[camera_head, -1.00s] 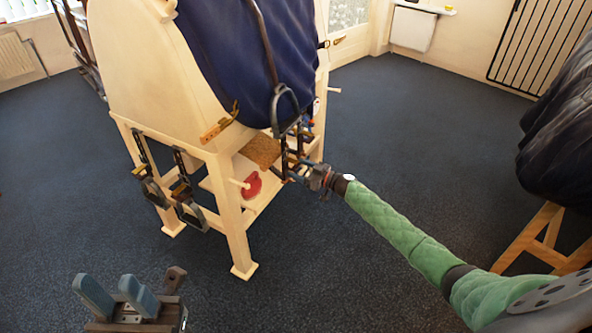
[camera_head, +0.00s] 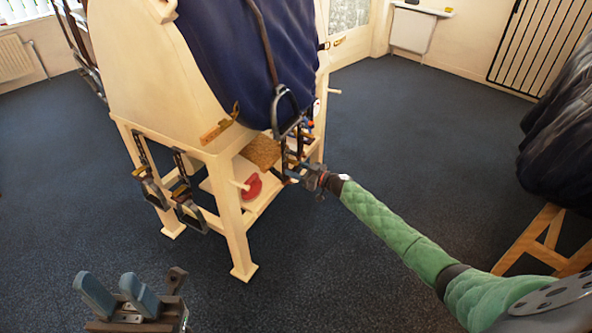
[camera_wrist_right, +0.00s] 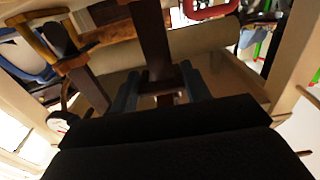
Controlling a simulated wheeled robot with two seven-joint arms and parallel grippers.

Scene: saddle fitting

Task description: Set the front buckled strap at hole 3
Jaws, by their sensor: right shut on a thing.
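A brown strap (camera_wrist_right: 152,40) runs down between the two dark fingers of my right gripper (camera_wrist_right: 160,85) in the right wrist view, and the gripper is shut on it. A second brown strap (camera_wrist_right: 90,90) hangs to its left. In the head view my right gripper (camera_head: 298,177) is small and dark at the side of the wooden stand, among hanging straps; the strap's holes and buckle cannot be made out. My left gripper (camera_head: 107,280) is at the bottom left, its blue-grey fingers apart and empty, away from the stand.
The cream wooden stand (camera_head: 238,220) carries a navy cover (camera_head: 225,55). A stirrup (camera_head: 285,108) hangs over the cover, and other stirrups (camera_head: 190,210) hang on the stand's left side. A red thing (camera_head: 251,188) is on the low shelf. A dark covered object (camera_head: 560,140) stands right. The carpet between is clear.

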